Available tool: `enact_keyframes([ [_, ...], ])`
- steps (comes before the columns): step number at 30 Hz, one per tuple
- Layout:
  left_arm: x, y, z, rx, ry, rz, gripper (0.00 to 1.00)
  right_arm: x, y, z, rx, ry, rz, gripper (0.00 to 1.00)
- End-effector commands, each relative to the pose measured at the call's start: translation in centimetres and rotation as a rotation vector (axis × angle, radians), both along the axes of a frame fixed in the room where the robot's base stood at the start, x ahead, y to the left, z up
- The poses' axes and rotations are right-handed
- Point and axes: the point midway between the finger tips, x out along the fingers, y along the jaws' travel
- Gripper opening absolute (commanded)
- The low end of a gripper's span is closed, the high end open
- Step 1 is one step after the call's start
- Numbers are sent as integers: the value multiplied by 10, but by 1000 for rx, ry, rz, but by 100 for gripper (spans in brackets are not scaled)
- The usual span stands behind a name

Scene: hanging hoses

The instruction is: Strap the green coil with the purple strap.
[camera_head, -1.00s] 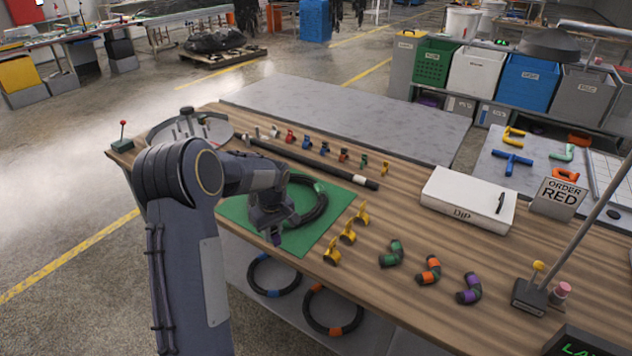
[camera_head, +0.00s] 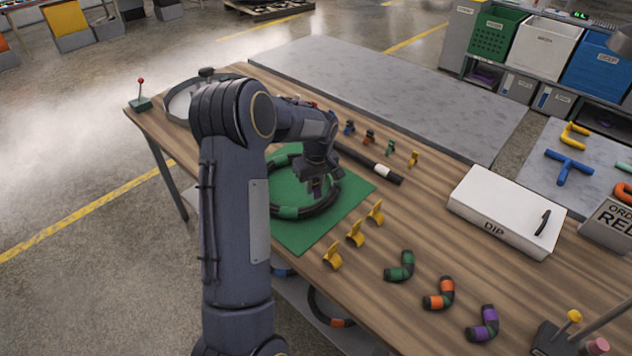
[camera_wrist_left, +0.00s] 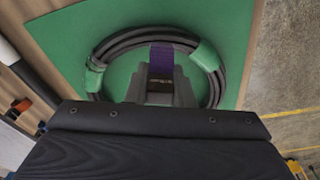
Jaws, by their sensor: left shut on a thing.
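The green coil (camera_head: 322,208) is a black hose ring with green bands, lying flat on a green mat (camera_head: 300,240). It also shows in the left wrist view (camera_wrist_left: 125,42), with two green bands. My left gripper (camera_head: 318,176) points down over the coil's right part in the head view. It is shut on the purple strap (camera_wrist_left: 161,60), a short flat piece at the fingertips, next to the hose. I cannot tell whether the strap touches the hose. The arm hides the coil's left part in the head view. My right gripper is not in view.
Several yellow clips (camera_head: 356,234) stand right of the mat. Green, orange and purple-marked elbows (camera_head: 438,294) lie further right. A black rod (camera_head: 362,161) lies behind the coil. A white DIP box (camera_head: 507,210) is at the right. Another coil hangs or lies below the table edge.

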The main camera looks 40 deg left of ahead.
Motion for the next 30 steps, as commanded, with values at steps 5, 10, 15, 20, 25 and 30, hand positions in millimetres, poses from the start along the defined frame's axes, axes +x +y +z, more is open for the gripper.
enact_keyframes([
  [5,0,-1,0,1,-1,0,0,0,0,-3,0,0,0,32],
  [10,0,-1,-6,0,-1,0,0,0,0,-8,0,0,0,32],
  [15,0,-1,-16,0,-1,0,0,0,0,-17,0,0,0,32],
  [20,0,-1,-26,0,0,1,0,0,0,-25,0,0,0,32],
  [25,0,-1,-35,1,-1,-1,0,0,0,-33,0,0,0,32],
  [30,0,-1,-39,1,-1,-1,0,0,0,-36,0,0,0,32],
])
